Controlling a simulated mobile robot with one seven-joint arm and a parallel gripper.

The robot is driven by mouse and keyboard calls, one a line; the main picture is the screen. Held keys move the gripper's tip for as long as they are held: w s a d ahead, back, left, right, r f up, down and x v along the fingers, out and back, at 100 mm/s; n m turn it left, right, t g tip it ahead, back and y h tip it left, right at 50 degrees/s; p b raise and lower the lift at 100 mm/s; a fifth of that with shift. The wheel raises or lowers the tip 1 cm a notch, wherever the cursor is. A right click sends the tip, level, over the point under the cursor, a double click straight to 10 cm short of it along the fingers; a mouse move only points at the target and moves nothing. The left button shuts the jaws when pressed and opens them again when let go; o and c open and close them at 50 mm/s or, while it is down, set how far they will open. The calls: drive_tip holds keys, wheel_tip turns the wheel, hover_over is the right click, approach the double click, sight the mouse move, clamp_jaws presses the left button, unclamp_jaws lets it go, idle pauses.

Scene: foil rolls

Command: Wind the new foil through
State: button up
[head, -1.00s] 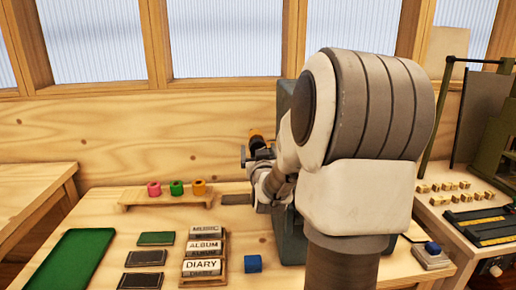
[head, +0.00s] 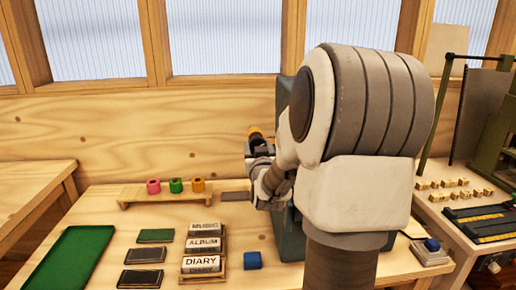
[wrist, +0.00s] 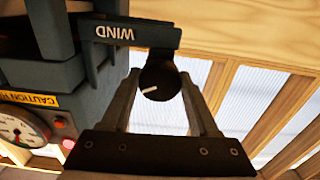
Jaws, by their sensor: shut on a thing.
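My gripper (wrist: 158,80) is shut on a dark round knob (wrist: 162,84) with a white pointer mark, one finger on each side. The knob sits beside a grey bracket lettered WIND (wrist: 118,33) on the machine, seen upside down in the wrist view. In the head view my gripper (head: 258,158) is at the left side of the grey-green machine (head: 290,240), most of which my arm hides. An orange-gold roll (head: 255,132) shows at the machine, just above the gripper. The foil strip itself cannot be made out.
A wooden rack (head: 130,196) holds pink (head: 153,186), green (head: 176,186) and orange (head: 198,186) rolls. A green tray (head: 72,262), dark books, a rack of lettered plates (head: 202,262) and a blue block (head: 253,260) lie on the bench. A dial (wrist: 18,132) shows beside a caution label.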

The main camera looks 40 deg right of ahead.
drive_tip(key=m+b, duration=0.3)
drive_tip(key=m, duration=0.1)
drive_tip(key=shift+f+m+b, duration=0.15)
drive_tip(key=shift+m+b, duration=0.15)
drive_tip(key=shift+b, duration=0.05)
drive_tip(key=m+b, duration=0.3)
drive_tip(key=m, duration=0.2)
drive_tip(key=shift+b, duration=0.35)
drive_tip(key=m+b, duration=0.3)
drive_tip(key=m, duration=0.2)
drive_tip(key=m+b, duration=0.1)
drive_tip(key=m, duration=0.1)
drive_tip(key=m+b, duration=0.1)
drive_tip(key=m, duration=0.1)
drive_tip(key=shift+r+m, duration=0.2)
drive_tip(key=shift+m, duration=0.2)
drive_tip(key=shift+b, duration=0.3)
drive_tip(key=o, duration=1.4)
